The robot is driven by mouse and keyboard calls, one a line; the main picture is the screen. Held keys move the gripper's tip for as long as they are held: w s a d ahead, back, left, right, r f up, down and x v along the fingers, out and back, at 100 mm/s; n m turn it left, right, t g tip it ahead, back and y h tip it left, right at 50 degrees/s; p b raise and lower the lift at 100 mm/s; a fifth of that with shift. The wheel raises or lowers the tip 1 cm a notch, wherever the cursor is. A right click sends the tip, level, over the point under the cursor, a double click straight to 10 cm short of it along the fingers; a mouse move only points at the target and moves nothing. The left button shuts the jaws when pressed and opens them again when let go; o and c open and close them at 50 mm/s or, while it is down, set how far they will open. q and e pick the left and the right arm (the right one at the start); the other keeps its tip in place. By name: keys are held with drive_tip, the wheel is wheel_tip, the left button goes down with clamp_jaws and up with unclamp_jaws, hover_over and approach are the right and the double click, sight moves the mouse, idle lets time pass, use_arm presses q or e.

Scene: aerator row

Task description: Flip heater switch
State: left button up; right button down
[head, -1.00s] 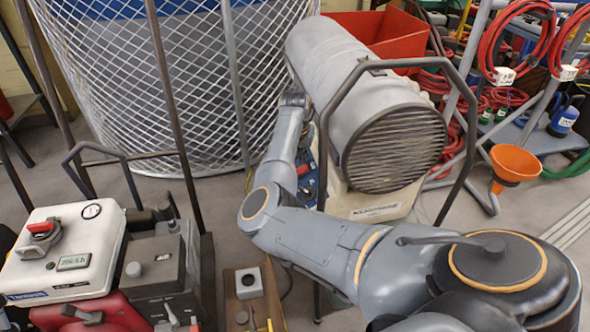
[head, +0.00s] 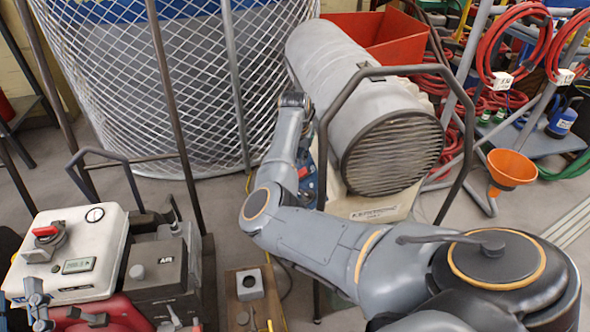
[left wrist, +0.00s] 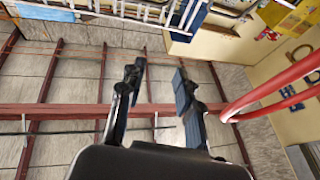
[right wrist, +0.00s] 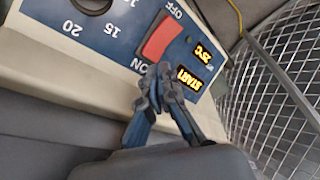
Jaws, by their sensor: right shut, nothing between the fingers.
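The heater (head: 355,110) is a grey cylinder with a round front grille on a pale base. Its blue control panel (right wrist: 120,28) shows upside down in the right wrist view. The red rocker switch (right wrist: 160,38) sits there between the words OFF and ON. My right gripper (right wrist: 163,85) is shut and empty, its fingertips at the ON end of the switch. I cannot tell whether they touch it. In the head view my right arm hides most of the panel. My left gripper (left wrist: 158,80) is open and empty in the left wrist view, away from the heater.
Amber displays (right wrist: 190,78) beside the switch read START and 25°C. A dark tubular frame (head: 325,150) rises around the heater. A wire mesh cage (head: 190,90) stands to its left. A white-topped red machine (head: 70,250) is at the lower left, an orange funnel (head: 510,168) at the right.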

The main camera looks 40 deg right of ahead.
sight(301, 172)
drive_tip(key=shift+r+p, duration=0.55)
drive_tip(key=shift+p, duration=0.1)
drive_tip(key=shift+r+p, duration=0.25)
drive_tip(key=shift+p, duration=0.05)
use_arm(q)
drive_tip(key=shift+a+f+g+y, duration=1.15)
drive_tip(key=shift+f+g, duration=2.35)
drive_tip(key=shift+f, duration=2.15)
use_arm(e)
drive_tip(key=shift+r+p, duration=0.3)
drive_tip(key=shift+p, duration=0.1)
drive_tip(key=shift+r+p, duration=0.3)
drive_tip(key=shift+p, duration=0.05)
drive_tip(key=shift+r+p, duration=0.3)
drive_tip(key=shift+p, duration=0.05)
use_arm(q)
drive_tip(key=s+a+f+g+y+p, duration=0.1)
drive_tip(key=s+a+f+g+y, duration=0.1)
drive_tip(key=s+f+g, duration=0.5)
drive_tip(key=shift+s+a+f+n, duration=0.3)
drive_tip(key=shift+s+a+f, duration=0.25)
drive_tip(key=shift+s+f, duration=0.45)
use_arm(e)
drive_tip(key=shift+r, duration=0.45)
